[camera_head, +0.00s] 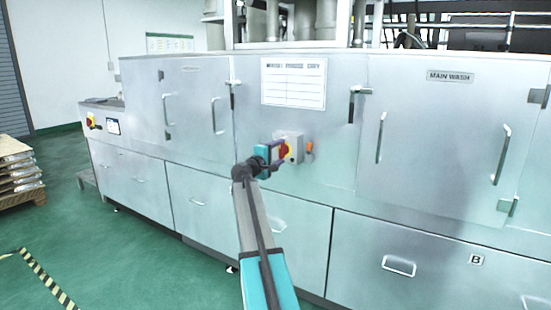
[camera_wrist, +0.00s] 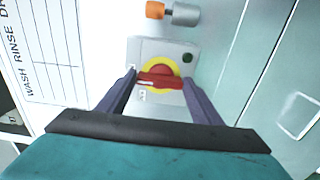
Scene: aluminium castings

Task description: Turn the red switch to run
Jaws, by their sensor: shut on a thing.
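The red switch (camera_wrist: 160,78) has a red bar handle on a yellow round plate, mounted on a grey box (camera_wrist: 174,47) on the metal machine front. In the wrist view its handle lies crosswise between my two fingers. My gripper (camera_wrist: 159,80) is shut on the handle, one finger at each end. Small white marks sit on the box near the handle; one looks like a letter, but I cannot read them surely. In the head view my gripper (camera_head: 277,152) reaches the box from the left and partly hides the switch.
An orange-tipped fitting (camera_wrist: 155,10) sticks out beside the box. A wash-rinse sheet (camera_head: 293,82) hangs above it. Door handles (camera_head: 380,137) stand out from the panels on the right. Another red and yellow switch (camera_head: 91,121) is at the far left end.

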